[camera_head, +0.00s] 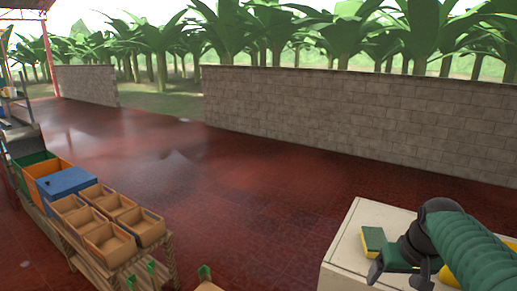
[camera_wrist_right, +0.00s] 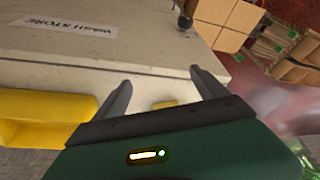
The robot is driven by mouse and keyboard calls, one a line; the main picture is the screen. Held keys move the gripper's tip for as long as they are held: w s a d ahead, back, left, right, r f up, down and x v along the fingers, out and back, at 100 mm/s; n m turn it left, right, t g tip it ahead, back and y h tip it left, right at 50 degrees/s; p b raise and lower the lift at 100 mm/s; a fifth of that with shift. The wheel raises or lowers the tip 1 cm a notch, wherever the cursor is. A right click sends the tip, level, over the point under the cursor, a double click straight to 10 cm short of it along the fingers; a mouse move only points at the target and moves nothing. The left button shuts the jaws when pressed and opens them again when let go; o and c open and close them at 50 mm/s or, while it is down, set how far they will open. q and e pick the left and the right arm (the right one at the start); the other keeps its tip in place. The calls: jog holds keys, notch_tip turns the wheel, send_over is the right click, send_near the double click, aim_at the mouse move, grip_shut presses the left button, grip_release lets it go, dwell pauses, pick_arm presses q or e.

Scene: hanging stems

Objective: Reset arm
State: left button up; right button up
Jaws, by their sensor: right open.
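My right gripper (camera_head: 398,278) is at the lower right of the head view, over the top of a cream box-like cabinet (camera_head: 347,238). In the right wrist view the two dark fingers of my right gripper (camera_wrist_right: 160,88) stand apart with nothing held between them. Beyond them is the pale cabinet top (camera_wrist_right: 100,65) with a printed label (camera_wrist_right: 65,27). My left gripper is not in view.
A green and yellow sponge (camera_head: 373,239) lies on the cabinet beside my gripper. A yellow object (camera_wrist_right: 45,118) shows at the left of the wrist view. Wooden crates (camera_head: 110,243) and a blue box (camera_head: 67,183) stand left. The red floor (camera_head: 230,190) between is clear.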

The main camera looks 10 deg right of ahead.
jog(key=s+a+f+n+g+y, duration=0.1)
jog(key=s+a+f, duration=0.6)
jog(key=a+f, duration=0.25)
jog(key=s+a+f+n, duration=0.2)
jog(key=s+a+f, duration=0.5)
jog(key=a+f, duration=0.3)
pick_arm(q)
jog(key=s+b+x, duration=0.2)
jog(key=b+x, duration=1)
jog(key=b, duration=0.1)
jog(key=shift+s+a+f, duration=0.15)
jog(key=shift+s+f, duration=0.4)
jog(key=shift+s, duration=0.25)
pick_arm(e)
notch_tip(320, 180, down, 15)
jog(key=s+d, duration=0.1)
jog(key=shift+r, duration=0.2)
jog(key=shift+s, duration=0.1)
jog(key=shift+o, duration=0.5)
